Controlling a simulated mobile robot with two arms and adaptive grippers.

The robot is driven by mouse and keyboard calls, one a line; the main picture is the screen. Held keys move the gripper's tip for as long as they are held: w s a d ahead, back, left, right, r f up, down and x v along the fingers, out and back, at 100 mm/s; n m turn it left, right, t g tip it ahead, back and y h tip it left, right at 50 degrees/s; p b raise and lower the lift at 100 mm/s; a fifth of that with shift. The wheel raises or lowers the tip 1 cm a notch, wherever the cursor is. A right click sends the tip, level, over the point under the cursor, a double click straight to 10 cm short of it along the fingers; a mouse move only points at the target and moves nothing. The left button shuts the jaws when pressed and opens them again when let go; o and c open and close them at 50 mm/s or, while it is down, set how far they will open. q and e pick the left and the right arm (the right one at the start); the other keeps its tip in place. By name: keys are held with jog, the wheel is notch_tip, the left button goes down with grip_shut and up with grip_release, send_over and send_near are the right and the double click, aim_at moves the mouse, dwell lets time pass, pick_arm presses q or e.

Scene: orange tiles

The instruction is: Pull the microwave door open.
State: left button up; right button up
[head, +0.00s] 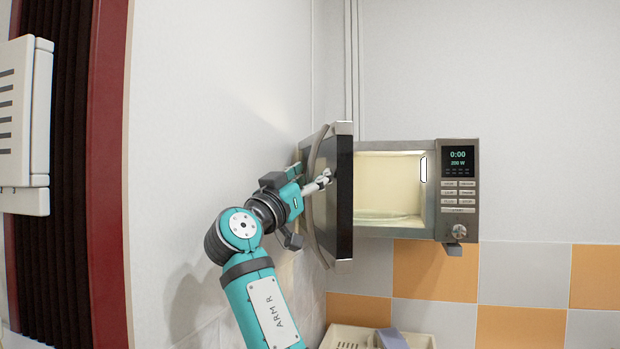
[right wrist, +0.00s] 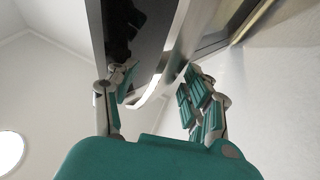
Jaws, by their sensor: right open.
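The microwave (head: 458,190) is mounted against the wall with its lit interior and glass turntable plate (head: 388,217) in view. Its door (head: 343,225) stands wide open, swung out to the left, seen nearly edge-on in the head view. The curved metal door handle (head: 312,222) is on the door's left-facing side. My right gripper (head: 324,181) is at the handle with its fingers spread. In the right wrist view the handle (right wrist: 178,65) passes between the fingers of the right gripper (right wrist: 158,88); I cannot tell if they touch. My left gripper is out of view.
A pale wall (head: 215,90) stands close to the left of the door and my right arm. A cream crate (head: 345,337) with a grey-blue item (head: 392,340) is below the microwave. A red frame (head: 108,180) is at far left.

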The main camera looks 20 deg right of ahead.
jog(key=v, duration=1.2)
jog(key=shift+f, duration=0.1)
